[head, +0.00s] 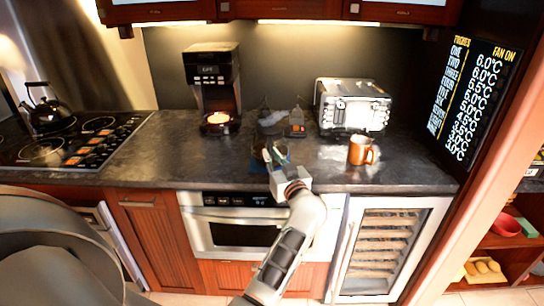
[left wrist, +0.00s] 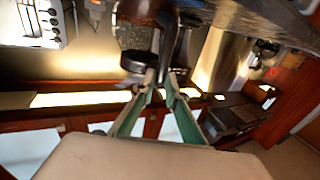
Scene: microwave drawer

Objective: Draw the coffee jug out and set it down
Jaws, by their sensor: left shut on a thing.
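The coffee jug, a dark glass vessel (head: 284,154), shows small and partly hidden behind my left gripper (head: 272,156) at the counter's front edge. In the left wrist view the jug (left wrist: 138,38) is dark and tilted in the picture. The fingers of my left gripper (left wrist: 164,88) are closed on its dark handle (left wrist: 173,45). I cannot tell whether its base touches the counter. The black coffee machine (head: 209,78) stands behind and to the left. Its lit lower plate (head: 218,123) shows with no jug on it. My right gripper is not in view.
A silver toaster (head: 352,106) and a copper mug (head: 361,150) stand to the right on the dark counter (head: 410,170). Small dark items (head: 272,121) lie behind the gripper. The stove (head: 70,142) with a black kettle (head: 46,112) is at left. Counter before the machine is clear.

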